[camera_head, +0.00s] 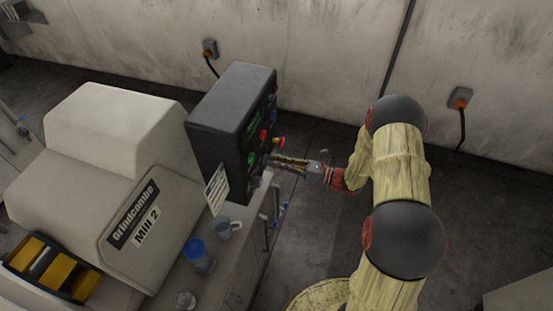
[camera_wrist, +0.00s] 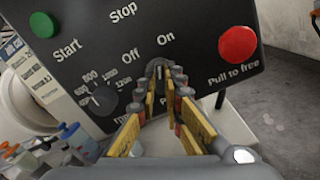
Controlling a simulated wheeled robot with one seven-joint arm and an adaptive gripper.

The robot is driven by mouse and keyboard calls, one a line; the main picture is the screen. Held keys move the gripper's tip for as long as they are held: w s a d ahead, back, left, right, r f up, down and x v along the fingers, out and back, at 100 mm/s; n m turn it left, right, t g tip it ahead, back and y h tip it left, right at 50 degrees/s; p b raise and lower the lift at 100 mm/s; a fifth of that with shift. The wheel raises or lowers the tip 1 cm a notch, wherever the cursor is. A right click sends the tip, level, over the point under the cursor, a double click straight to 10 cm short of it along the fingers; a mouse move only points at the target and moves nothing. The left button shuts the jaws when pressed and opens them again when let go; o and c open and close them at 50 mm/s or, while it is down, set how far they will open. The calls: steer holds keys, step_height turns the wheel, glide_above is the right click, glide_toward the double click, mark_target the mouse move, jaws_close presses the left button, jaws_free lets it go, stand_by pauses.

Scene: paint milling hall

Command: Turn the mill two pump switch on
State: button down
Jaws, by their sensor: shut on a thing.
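The dark control box (camera_head: 215,125) stands at the right end of the machine labelled Mill 2 (camera_head: 125,205). Its panel (camera_wrist: 200,50) fills the top of the wrist view. My gripper (camera_wrist: 160,85) is at the panel, with its fingertips closed on the small dark pump switch (camera_wrist: 157,66) below the words Off and On. The label under the switch is mostly hidden by the fingers, with only a P showing. I cannot tell exactly which way the switch points. In the head view my gripper (camera_head: 272,159) reaches the panel from the right.
On the panel, a red push button (camera_wrist: 238,45) marked Pull to free is right of my fingers. A numbered speed dial (camera_wrist: 100,98) is left, and a green Start button (camera_wrist: 42,24) is upper left. Cups (camera_head: 198,255) stand on the bench. Floor right of the bench is clear.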

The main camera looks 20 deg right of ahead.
steer(key=shift+m+p, duration=0.35)
steer(key=shift+m, duration=0.35)
steer(key=c, duration=1.9)
jaws_free()
steer(key=v, duration=1.2)
